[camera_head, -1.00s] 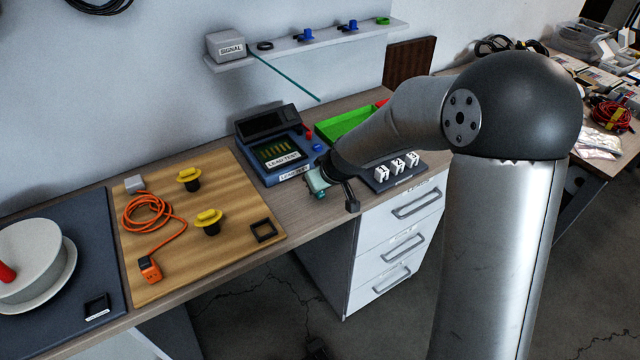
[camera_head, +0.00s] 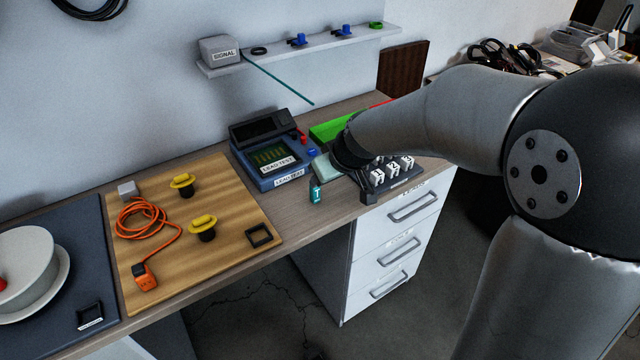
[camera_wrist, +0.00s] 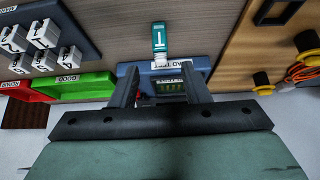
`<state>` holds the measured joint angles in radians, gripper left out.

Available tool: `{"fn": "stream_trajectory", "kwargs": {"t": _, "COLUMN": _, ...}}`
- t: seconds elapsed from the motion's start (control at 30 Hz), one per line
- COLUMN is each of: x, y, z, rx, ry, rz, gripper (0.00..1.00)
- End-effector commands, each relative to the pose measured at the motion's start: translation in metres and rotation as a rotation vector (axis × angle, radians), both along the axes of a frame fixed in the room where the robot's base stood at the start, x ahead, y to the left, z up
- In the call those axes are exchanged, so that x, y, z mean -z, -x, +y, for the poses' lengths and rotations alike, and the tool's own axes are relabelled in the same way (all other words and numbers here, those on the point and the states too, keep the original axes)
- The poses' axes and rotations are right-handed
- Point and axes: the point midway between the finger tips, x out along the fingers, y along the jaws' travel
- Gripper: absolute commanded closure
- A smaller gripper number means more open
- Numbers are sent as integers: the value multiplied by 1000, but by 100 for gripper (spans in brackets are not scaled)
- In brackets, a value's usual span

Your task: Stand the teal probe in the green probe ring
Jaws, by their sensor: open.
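The teal probe (camera_head: 315,191), a small piece marked T, stands on the wooden bench just in front of the blue lead tester. It also shows in the wrist view (camera_wrist: 159,38), outside the jaws and beyond the fingertips. The green probe ring (camera_head: 376,25) is a small ring at the right end of the wall shelf. My gripper (camera_wrist: 160,72) is open, with nothing between its fingers. In the head view it is over the bench to the right of the probe, mostly hidden by my own arm.
The blue lead tester (camera_head: 272,155) stands behind the probe. The shelf (camera_head: 320,42) carries a SIGNAL box (camera_head: 219,49) with a thin teal rod (camera_head: 280,82) sticking out, a black ring (camera_head: 260,50) and blue pieces (camera_head: 299,40). A green bin (camera_head: 326,130) and numbered white blocks (camera_head: 392,169) are near my gripper.

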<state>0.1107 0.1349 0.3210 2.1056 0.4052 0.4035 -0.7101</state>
Motion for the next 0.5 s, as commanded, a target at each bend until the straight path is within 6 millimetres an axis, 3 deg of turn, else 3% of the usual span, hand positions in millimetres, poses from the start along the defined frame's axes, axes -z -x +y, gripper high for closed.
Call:
{"fn": "stream_trajectory", "kwargs": {"t": 0.2, "x": -20, "y": 10, "z": -7, "rx": 1, "ry": 0, "rz": -1, "gripper": 58}}
{"fn": "stream_trajectory", "kwargs": {"t": 0.37, "x": -21, "y": 16, "z": -9, "rx": 5, "ry": 3, "rz": 10, "gripper": 58}}
{"fn": "stream_trajectory", "kwargs": {"t": 0.43, "x": -19, "y": 35, "z": -17, "rx": 32, "ry": 14, "rz": 50, "gripper": 58}}
{"fn": "stream_trajectory", "kwargs": {"t": 0.5, "x": -13, "y": 71, "z": -34, "rx": 91, "ry": 36, "rz": 129, "gripper": 58}}
